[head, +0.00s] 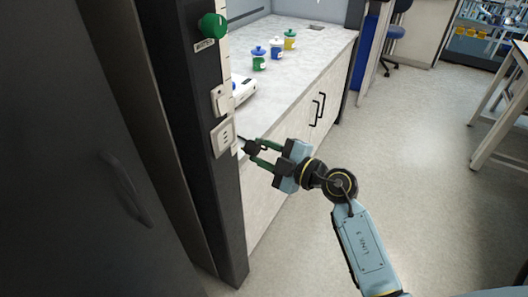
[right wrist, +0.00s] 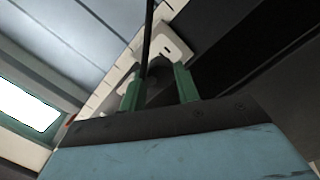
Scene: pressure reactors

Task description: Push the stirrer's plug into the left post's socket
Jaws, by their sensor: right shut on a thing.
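My right gripper (head: 256,153) has green fingers and is shut on the black plug (head: 250,146), just right of the left post (head: 205,165). A white socket plate (head: 223,137) with dark slots is on this post, close to the plug. I cannot tell whether the plug touches it. In the right wrist view, the green fingers (right wrist: 158,88) hold the dark plug, with a black cord running up from it. A white socket plate (right wrist: 173,46) lies just beyond. The white stirrer (head: 243,89) sits on the counter behind the post, partly hidden. My left gripper is not in view.
A second white plate (head: 220,101) and a green knob (head: 213,25) are higher on the post. Cabinet handles (head: 318,108) stick out below.

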